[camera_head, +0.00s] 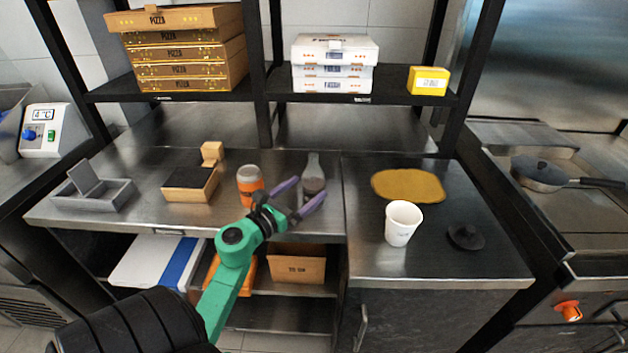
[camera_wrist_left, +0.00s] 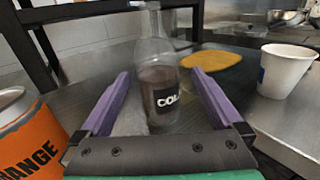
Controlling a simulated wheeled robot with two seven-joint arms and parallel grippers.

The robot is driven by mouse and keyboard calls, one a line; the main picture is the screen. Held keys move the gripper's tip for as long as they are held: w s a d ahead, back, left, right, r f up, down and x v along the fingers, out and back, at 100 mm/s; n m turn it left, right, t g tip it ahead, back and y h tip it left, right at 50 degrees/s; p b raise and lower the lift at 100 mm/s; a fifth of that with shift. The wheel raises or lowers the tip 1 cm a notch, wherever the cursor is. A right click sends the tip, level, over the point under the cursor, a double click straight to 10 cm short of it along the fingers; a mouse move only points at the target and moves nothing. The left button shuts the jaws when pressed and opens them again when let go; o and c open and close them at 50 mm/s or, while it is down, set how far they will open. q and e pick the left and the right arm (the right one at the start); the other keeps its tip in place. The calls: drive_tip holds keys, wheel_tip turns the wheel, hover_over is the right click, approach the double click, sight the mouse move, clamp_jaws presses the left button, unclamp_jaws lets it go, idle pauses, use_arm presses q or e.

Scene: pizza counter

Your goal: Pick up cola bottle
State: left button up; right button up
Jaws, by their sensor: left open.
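The cola bottle (camera_head: 313,180) is a clear bottle, partly filled with dark liquid, standing upright on the steel counter. In the left wrist view the cola bottle (camera_wrist_left: 159,90) stands between and a little beyond the two purple fingers, with a black label whose lettering starts "COL". My left gripper (camera_head: 304,193) is open in front of the bottle; its fingers also show in the left wrist view (camera_wrist_left: 160,85). I see a gap on both sides of the bottle there. The lower part of the bottle is partly hidden by the gripper in the head view. My right gripper is not in view.
An orange can (camera_head: 249,182) stands close left of my gripper. A white cup (camera_head: 402,223), a black lid (camera_head: 466,236) and flat dough (camera_head: 408,185) are to the right. A wooden block holder (camera_head: 191,184) is left. A shelf (camera_head: 365,97) with pizza boxes hangs above.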

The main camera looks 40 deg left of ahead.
sight(320, 172)
use_arm(q)
drive_tip(key=w, duration=0.2)
drive_tip(key=w+p, duration=0.1)
drive_tip(key=w, duration=0.1)
drive_tip(key=w+p, duration=0.1)
drive_tip(key=w, duration=0.2)
drive_tip(key=shift+a, duration=0.25)
drive_tip(key=shift+w+f, duration=0.15)
clamp_jaws()
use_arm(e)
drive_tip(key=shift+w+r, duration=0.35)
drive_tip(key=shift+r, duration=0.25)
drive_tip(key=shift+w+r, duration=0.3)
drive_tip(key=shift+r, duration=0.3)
use_arm(q)
drive_tip(key=shift+r, duration=0.2)
drive_tip(key=shift+r, duration=0.8)
wheel_tip(320, 172, up, 18)
drive_tip(key=p, duration=0.9)
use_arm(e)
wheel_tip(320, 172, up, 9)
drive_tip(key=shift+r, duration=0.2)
